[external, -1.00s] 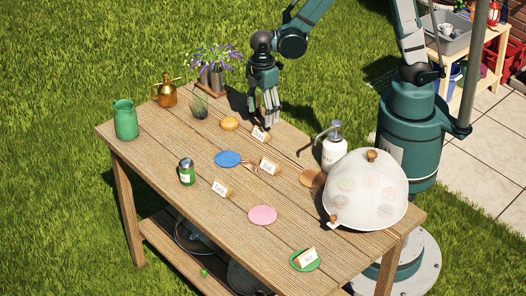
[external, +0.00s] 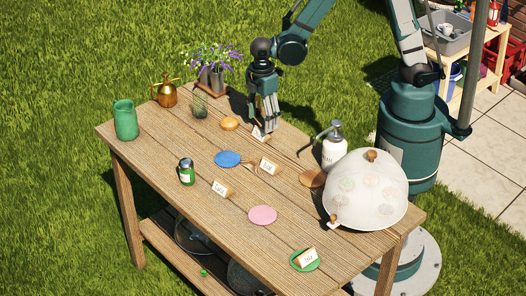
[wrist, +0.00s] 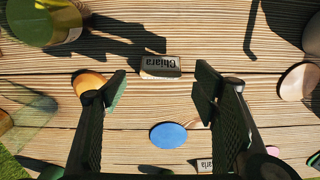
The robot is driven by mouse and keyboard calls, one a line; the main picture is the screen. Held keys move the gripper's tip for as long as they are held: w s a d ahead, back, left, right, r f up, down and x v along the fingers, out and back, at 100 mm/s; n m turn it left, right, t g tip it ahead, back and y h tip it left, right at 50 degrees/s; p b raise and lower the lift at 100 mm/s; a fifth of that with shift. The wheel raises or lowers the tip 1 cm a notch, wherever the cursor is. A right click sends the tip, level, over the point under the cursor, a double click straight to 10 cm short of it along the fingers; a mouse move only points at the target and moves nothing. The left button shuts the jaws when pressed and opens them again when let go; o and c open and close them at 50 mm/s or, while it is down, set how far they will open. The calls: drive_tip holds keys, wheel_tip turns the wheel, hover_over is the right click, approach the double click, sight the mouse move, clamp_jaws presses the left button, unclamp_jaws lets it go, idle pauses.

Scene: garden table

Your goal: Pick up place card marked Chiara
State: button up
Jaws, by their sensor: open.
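The place card (wrist: 160,67) marked Chiara shows upside down in the wrist view, just beyond and between my fingertips. It is a small white card on a wooden block. In the external view the same card (external: 259,134) stands on the table's far side, partly hidden by my fingers. My gripper (external: 267,130) is over that spot, fingers pointing down. In the wrist view my gripper (wrist: 160,82) is open and empty, with one finger to each side of the card's line. I cannot tell the exact height gap between the fingertips and the card.
Other place cards stand at the table's middle (external: 268,166), nearer left (external: 221,188) and on the green disc (external: 306,257). An orange disc (external: 229,124) and a blue disc (external: 228,159) lie nearby. A flower planter (external: 211,80), pump bottle (external: 334,152) and white dome (external: 365,190) stand around.

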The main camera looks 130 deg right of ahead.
sight(261, 130)
drive_tip(key=shift+f, duration=0.15)
drive_tip(key=shift+w+f+b, duration=0.2)
drive_tip(key=shift+f+b, duration=0.35)
drive_tip(key=shift+f, duration=1.95)
drive_tip(key=c, duration=0.9)
